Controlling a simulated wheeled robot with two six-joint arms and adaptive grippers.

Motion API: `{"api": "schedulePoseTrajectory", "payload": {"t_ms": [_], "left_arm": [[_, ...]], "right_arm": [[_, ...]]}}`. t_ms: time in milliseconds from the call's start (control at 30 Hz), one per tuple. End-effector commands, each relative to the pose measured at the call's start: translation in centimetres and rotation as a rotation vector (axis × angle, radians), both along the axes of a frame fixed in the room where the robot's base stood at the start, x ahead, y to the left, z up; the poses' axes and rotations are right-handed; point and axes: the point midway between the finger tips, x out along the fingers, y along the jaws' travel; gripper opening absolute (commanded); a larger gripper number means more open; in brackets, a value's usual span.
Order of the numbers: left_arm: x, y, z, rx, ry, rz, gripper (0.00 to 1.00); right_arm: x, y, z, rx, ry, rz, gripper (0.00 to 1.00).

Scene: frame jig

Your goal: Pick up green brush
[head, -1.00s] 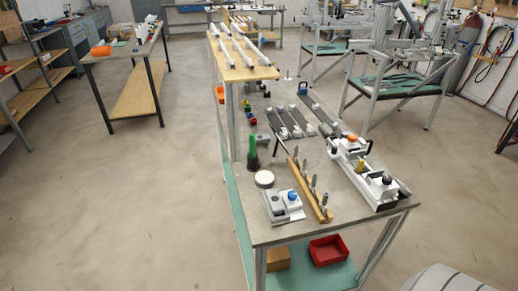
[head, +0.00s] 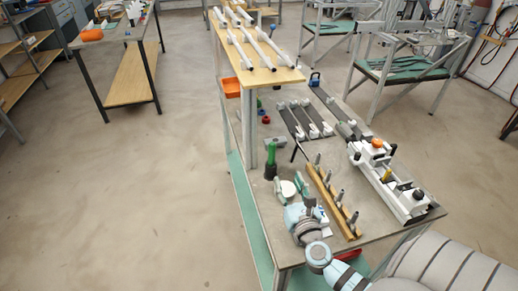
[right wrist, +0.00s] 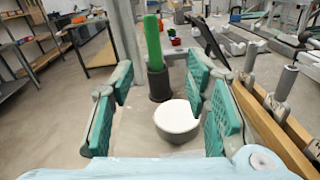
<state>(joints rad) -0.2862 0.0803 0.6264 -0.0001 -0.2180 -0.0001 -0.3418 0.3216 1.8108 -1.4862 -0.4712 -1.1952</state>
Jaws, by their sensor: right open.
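The green brush (head: 271,160) stands upright near the left edge of the workbench, its green handle above a dark round lower part. In the right wrist view the brush (right wrist: 153,45) is straight ahead, beyond a round white-topped pot (right wrist: 177,117). My right gripper (head: 291,186) is open and empty, low over the near end of the bench, with its fingers on either side of the pot and short of the brush. Its green finger pads (right wrist: 160,79) frame the pot and the brush's dark base in the right wrist view. My left gripper is not in view.
A wooden rack with several upright metal pins (head: 332,200) stands close to the right of my gripper. A white fixture (head: 395,183) lies farther right. A raised wooden shelf (head: 262,75) on posts stands behind the brush. Open floor (head: 150,210) lies to the left.

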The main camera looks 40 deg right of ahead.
Motion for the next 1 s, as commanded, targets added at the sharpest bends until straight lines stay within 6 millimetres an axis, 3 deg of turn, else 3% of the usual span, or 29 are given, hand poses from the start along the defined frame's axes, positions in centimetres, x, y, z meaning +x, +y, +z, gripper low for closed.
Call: {"api": "schedulePoseTrajectory", "payload": {"t_ms": [167,400,733,833,1000], "left_arm": [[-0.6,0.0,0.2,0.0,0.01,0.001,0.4],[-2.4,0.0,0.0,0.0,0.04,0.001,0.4],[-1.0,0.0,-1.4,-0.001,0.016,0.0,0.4],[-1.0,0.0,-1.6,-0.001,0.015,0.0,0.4],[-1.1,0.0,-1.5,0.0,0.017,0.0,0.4]], "right_arm": [[2.3,0.0,-0.3,-0.129,0.044,0.053,0.43],[8.2,-2.0,-0.5,-0.125,0.043,0.053,0.43],[13.1,-3.9,-1.2,-0.122,0.042,0.049,0.43],[14.1,-4.3,-1.1,-0.121,0.043,0.049,0.43],[14.2,-4.3,-0.9,-0.121,0.043,0.05,0.43]]}}
